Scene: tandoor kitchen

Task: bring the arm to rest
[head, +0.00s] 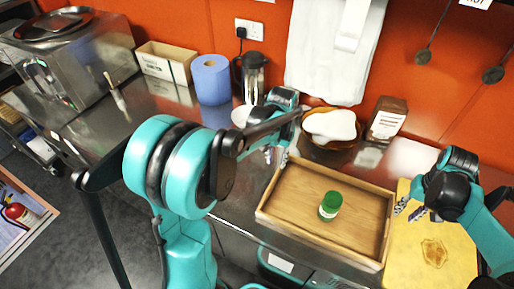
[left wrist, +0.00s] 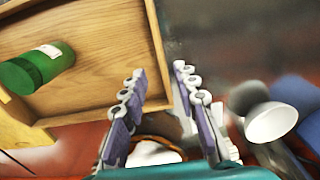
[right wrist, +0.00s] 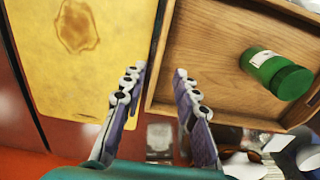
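My left gripper (head: 275,152) is above the counter by the tray's left back corner. In the left wrist view its fingers (left wrist: 159,72) are apart with nothing between them. My right gripper (head: 405,206) is over the yellow board by the tray's right side. In the right wrist view its fingers (right wrist: 160,71) are apart and empty. A green-lidded jar (head: 330,206) stands in the wooden tray (head: 285,221), clear of both grippers. The jar also shows in the left wrist view (left wrist: 38,68) and right wrist view (right wrist: 277,74).
A yellow board (head: 430,262) lies right of the tray. Behind the tray are a brown bowl (head: 340,144) with something white in it and a brown-labelled container (head: 387,120). A blue roll (head: 211,80), a metal flask (head: 252,75) and an open box (head: 166,63) stand further left.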

